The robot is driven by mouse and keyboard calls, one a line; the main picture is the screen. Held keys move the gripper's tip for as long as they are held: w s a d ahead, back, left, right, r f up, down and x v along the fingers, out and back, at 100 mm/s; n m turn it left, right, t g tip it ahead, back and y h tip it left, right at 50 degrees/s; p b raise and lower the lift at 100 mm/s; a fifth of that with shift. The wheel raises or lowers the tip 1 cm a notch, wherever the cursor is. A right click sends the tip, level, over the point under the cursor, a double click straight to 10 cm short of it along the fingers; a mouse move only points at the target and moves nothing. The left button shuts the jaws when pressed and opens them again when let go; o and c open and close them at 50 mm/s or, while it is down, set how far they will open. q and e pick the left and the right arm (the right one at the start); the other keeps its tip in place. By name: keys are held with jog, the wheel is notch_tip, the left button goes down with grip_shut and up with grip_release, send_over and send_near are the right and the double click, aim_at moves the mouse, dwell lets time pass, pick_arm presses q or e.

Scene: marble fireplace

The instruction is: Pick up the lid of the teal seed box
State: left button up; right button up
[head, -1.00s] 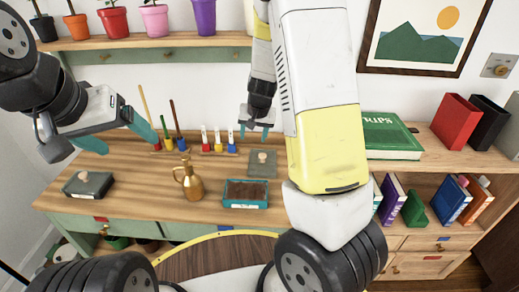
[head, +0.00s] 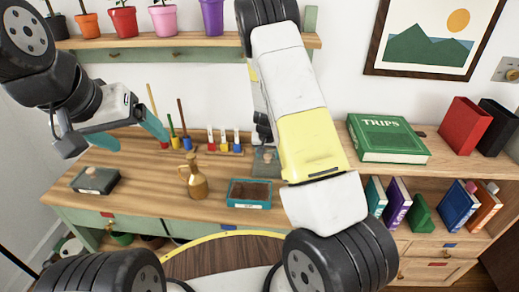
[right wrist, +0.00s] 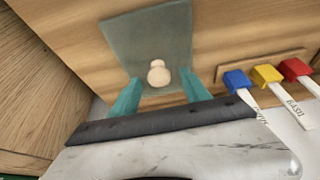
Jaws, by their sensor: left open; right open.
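The teal seed box (head: 236,202) stands open on the desk, with dark soil inside. Its flat grey-green lid (head: 262,168) lies on the wood just behind it, partly hidden by my right arm. In the right wrist view the lid (right wrist: 150,38) has a pale round wooden knob (right wrist: 158,73). My right gripper (right wrist: 161,92) is open and empty, with its teal fingers either side of the knob's line; I cannot tell its exact height. In the head view its fingers are hidden. My left gripper (head: 141,142) is open and empty above the desk's left side.
A brass jug (head: 196,184) stands left of the seed box. A dark lidded box (head: 95,182) sits at the desk's left. Blue, yellow and red labelled markers (right wrist: 268,74) stand close to the right gripper. A green book (head: 388,138) lies on the right shelf.

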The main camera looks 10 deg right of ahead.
grip_shut()
dwell(0.3)
